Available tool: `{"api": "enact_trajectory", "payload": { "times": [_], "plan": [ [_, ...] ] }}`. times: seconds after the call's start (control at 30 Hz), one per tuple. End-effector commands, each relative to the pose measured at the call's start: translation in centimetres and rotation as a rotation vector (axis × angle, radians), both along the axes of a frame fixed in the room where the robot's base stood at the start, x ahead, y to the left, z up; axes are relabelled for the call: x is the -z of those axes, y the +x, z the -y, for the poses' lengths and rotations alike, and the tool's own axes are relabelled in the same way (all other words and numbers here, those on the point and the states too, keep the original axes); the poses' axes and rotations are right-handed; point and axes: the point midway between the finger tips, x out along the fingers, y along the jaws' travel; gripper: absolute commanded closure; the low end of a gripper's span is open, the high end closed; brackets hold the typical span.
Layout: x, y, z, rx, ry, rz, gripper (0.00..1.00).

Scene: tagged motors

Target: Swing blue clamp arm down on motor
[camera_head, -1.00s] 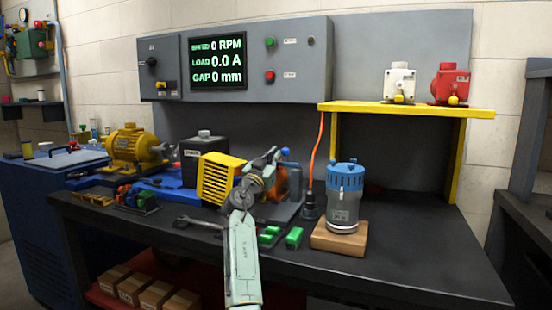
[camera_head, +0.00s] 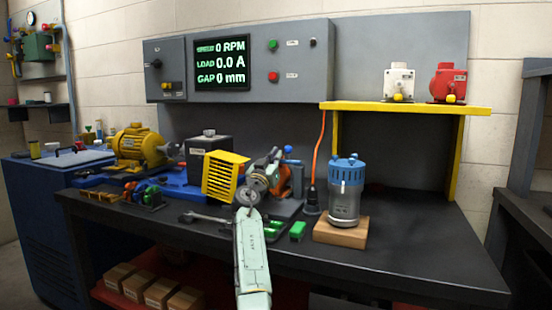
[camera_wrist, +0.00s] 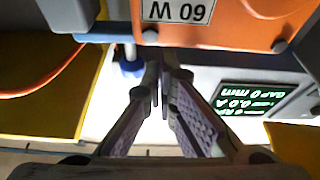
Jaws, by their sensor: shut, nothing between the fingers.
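An orange motor (camera_head: 284,187) sits on a grey fixture on the bench, mostly hidden behind my arm. In the wrist view its orange body (camera_wrist: 232,22) with a "60 W" label fills the top. The blue clamp arm shows as a blue ball knob (camera_head: 288,149) above and behind the motor. In the wrist view the blue knob (camera_wrist: 131,67) is just left of my fingers, below a blue bar beside the motor. My gripper (camera_head: 275,155) is shut and empty, close to the knob and motor; it also shows in the wrist view (camera_wrist: 163,78). Contact cannot be told.
A yellow slotted guard (camera_head: 225,176) stands left of my gripper. A blue-topped grey motor (camera_head: 345,190) on a wooden block (camera_head: 341,233) and an orange cable (camera_head: 320,150) are to the right. The bench's right side is clear.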

Motion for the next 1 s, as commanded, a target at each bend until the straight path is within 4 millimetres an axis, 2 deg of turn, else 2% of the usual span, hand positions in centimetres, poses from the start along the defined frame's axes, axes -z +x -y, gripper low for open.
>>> {"api": "enact_trajectory", "payload": {
  "times": [0.17,0.37,0.4,0.43,0.8,1.0],
  "plan": [
    [-1.0,-0.1,0.1,0.0,0.002,0.002,1.0],
    [-5.0,-0.8,0.9,0.001,0.002,0.003,1.0],
    [-3.7,-1.1,0.6,0.0,0.003,0.0,1.0],
    [-3.2,-1.6,0.4,0.0,0.003,0.001,1.0],
    [-1.4,-7.1,-1.3,0.0,0.001,0.001,1.0],
    [-0.8,-9.1,-2.0,0.0,0.0,0.001,1.0]
  ]
}}
